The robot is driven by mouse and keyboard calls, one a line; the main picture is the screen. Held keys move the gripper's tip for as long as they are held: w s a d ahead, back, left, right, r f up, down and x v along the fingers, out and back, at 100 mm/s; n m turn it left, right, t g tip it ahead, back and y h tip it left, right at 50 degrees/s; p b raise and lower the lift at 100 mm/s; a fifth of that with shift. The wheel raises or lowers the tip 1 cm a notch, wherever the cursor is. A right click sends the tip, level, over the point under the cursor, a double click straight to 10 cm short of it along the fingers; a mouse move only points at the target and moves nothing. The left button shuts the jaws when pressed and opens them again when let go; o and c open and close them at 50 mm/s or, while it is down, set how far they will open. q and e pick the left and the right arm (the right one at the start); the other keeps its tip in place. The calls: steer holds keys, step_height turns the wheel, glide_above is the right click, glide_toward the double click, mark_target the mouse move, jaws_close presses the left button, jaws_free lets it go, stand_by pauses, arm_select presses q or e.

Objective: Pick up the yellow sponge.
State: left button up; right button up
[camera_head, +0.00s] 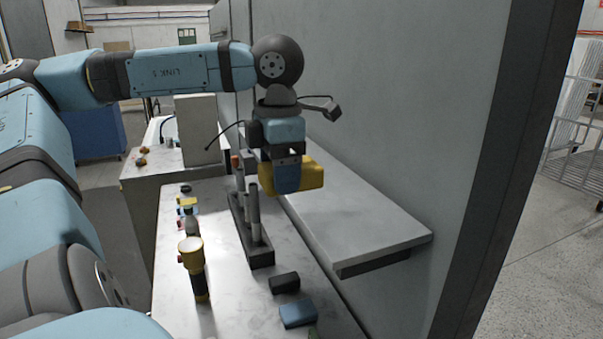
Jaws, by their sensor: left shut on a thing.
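The yellow sponge (312,173) is a block in the middle of the view. My left gripper (287,178) points down and is shut on it, with the sponge showing on both sides of the near finger. The sponge appears raised above the worktop, close to the shelf and the grey wall panel. I cannot tell its exact gap to the shelf. My right gripper is not in view.
A pale shelf (355,225) juts from the grey wall panel (440,120) at the right. On the worktop (225,310) stand a dark rack with upright rods (254,218), a yellow-and-black tool (192,262), a black block (284,282) and a blue block (298,314).

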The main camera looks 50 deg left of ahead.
mark_target(261, 175)
arm_select(q)
steer(key=shift+s+a+f+b, duration=0.15)
steer(key=shift+s+b, duration=0.1)
steer(key=shift+s, duration=0.25)
steer(key=shift+s+a+r+b, duration=0.15)
steer(key=shift+s+b, duration=0.15)
steer(key=shift+s, duration=0.15)
steer(key=shift+s+a+f+b, duration=0.15)
steer(key=shift+s+b, duration=0.1)
steer(key=shift+s, duration=0.25)
steer(key=s+a+b, duration=0.1)
steer(key=s+b, duration=0.4)
steer(key=s, duration=0.1)
steer(key=shift+a, duration=0.4)
steer(key=shift+o, duration=0.7)
steer(key=shift+c, duration=0.3)
